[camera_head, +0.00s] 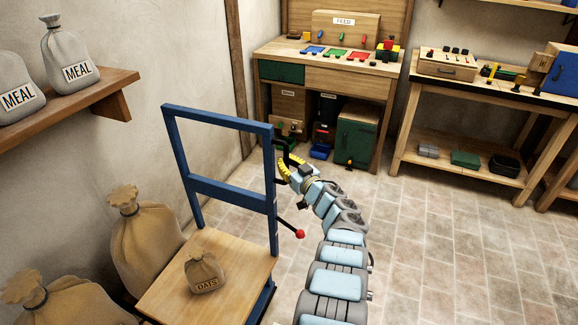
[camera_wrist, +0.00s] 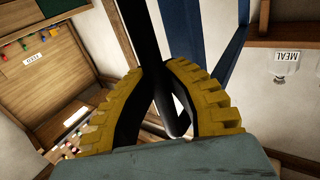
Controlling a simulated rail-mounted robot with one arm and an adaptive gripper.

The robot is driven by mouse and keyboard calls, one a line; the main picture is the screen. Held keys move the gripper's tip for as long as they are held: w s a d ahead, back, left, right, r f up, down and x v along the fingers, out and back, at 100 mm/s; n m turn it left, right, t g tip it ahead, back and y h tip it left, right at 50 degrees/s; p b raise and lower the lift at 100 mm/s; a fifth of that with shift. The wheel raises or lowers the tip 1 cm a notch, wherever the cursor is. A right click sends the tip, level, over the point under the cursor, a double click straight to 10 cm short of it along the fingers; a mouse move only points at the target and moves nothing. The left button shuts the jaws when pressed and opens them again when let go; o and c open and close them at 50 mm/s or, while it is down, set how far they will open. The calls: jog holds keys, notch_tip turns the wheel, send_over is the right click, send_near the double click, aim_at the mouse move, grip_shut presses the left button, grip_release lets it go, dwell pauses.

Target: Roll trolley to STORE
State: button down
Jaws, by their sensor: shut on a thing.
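The trolley has a blue upright frame (camera_head: 232,186) and a flat wooden deck (camera_head: 233,250). It stands beside the left wall. A small sack marked OATS (camera_head: 204,273) rests on the deck. My gripper (camera_head: 284,164) is at the right side of the frame, shut on the trolley's black handle. In the wrist view the yellow-toothed fingers (camera_wrist: 160,105) close around the dark handle bar (camera_wrist: 147,35). A lever with a red knob (camera_head: 299,234) sticks out from the frame below my gripper. The trolley's wheels are hidden. No STORE sign is readable.
Large brown sacks (camera_head: 143,240) stand between the deck and the left wall. A wall shelf (camera_head: 75,110) above holds MEAL sacks. A FEED bench (camera_head: 335,78) and a second workbench (camera_head: 490,92) stand at the back. The tiled floor at the right (camera_head: 450,250) is clear.

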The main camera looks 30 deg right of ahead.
jog(key=shift+s+d+r, duration=0.1)
jog(key=shift+s+d, duration=0.05)
jog(key=shift+d, duration=0.2)
jog(key=c, duration=1)
grip_release()
jog(key=shift+s+d, duration=0.1)
jog(key=shift+d, duration=0.1)
jog(key=shift+a, duration=0.3)
jog(key=s, duration=0.8)
jog(key=s+d, duration=0.1)
jog(key=s, duration=0.2)
jog(key=shift+s, duration=0.4)
jog(key=shift+d, duration=0.1)
